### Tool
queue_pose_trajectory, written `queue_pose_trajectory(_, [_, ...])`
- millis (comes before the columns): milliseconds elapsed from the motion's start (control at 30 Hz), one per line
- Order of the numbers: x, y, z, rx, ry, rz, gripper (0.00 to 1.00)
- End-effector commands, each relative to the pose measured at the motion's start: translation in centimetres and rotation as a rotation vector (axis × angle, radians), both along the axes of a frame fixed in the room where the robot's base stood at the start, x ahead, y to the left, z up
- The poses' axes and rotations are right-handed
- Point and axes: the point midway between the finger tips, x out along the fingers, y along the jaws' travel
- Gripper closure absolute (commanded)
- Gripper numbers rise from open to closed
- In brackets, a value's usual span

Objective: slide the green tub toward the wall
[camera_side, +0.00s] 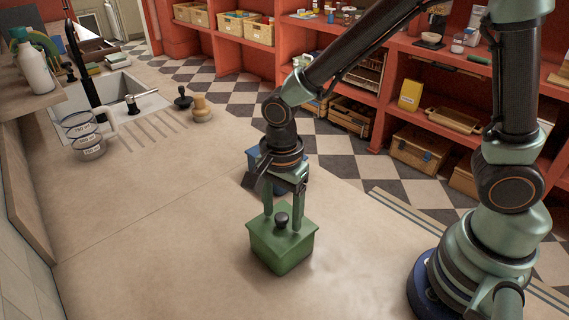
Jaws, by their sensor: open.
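The green tub (281,250) stands upright on the beige countertop (165,245) near the middle of the side view. It has a flat green lid with a dark round knob (282,220). My gripper (283,220) points down over the tub, open, with one finger on each side of the knob. The fingertips are at about lid height; I cannot tell whether they touch the lid or the knob. A blue tub (254,158) stands behind my gripper and is partly hidden by it.
The tiled wall (18,265) runs along the left edge. A sink (112,100), nested clear measuring cups (84,137), a dark stamper (183,98) and a wooden one (201,109) are at the back left. The counter between the green tub and the left wall is clear.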

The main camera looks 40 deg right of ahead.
Motion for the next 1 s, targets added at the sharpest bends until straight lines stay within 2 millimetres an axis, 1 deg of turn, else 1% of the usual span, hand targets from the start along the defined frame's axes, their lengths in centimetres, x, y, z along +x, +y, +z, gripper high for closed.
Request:
queue_pose_trajectory(167, [0.1,0.1,1.6,0.002,-0.006,0.0,0.33])
queue_pose_trajectory(500, [0.1,0.1,8.4,0.003,-0.006,0.0,0.33])
queue_pose_trajectory(600, [0.1,0.0,10.0,0.002,-0.006,0.0,0.33])
queue_pose_trajectory(700, [0.1,0.0,11.1,0.002,-0.003,0.0,0.33])
queue_pose_trajectory(800, [0.1,0.0,11.8,0.001,-0.002,0.0,0.33])
queue_pose_trajectory(1000, [0.0,0.0,12.1,0.0,-0.001,0.0,0.33])
